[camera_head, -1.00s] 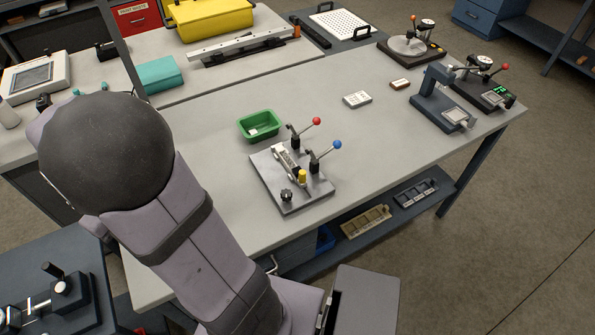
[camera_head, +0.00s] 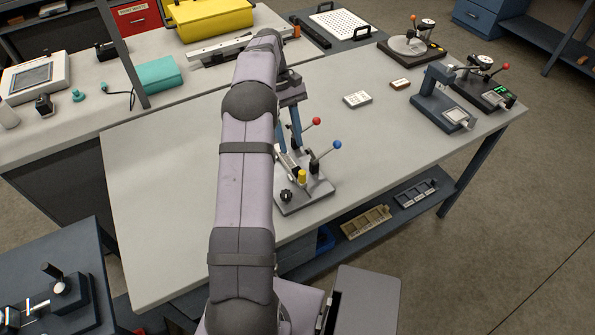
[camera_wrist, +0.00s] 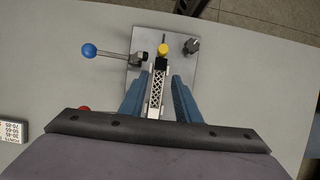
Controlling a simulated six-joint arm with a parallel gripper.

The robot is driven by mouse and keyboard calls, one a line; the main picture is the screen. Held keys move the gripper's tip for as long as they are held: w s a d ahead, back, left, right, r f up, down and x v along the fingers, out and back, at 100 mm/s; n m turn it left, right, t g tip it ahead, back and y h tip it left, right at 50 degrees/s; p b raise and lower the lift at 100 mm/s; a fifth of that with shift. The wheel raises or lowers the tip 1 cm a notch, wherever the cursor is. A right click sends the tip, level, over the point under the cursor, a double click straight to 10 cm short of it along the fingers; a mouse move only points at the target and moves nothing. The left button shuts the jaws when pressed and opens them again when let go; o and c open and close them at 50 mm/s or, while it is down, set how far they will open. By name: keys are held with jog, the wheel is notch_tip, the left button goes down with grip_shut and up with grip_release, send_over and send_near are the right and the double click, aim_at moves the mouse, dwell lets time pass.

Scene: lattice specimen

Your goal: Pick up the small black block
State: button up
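A small black block (camera_wrist: 160,64) shows in the wrist view at the end of a pale lattice specimen (camera_wrist: 155,92), just below the yellow knob (camera_wrist: 163,48) of a grey clamp fixture (camera_wrist: 143,28). My gripper (camera_wrist: 158,80) is open, its two blue fingers apart on either side of the specimen, with the block just beyond the fingertips. I cannot tell how high the fingers are above the fixture. In the head view the fingers (camera_head: 289,140) point down over the rear of the fixture (camera_head: 312,197). My arm partly covers the fixture there, and I cannot make out the block.
The fixture carries a red-ball lever (camera_head: 316,121), a blue-ball lever (camera_head: 337,145) and a black knob (camera_head: 286,195) close to the fingers. A small white labelled box (camera_head: 357,98) lies to the right. A press stand (camera_head: 437,100) stands farther right.

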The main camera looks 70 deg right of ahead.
aim_at(297, 169)
jog(key=shift+p+x, duration=0.35)
jog(key=shift+x, duration=0.7)
jog(key=shift+s+a+f+p, duration=0.4)
jog(key=shift+f+p, duration=0.25)
jog(key=shift+p, duration=0.1)
jog(key=shift+p+x, duration=0.8)
jog(key=shift+x, duration=1.05)
jog(key=shift+w, duration=0.1)
grip_shut()
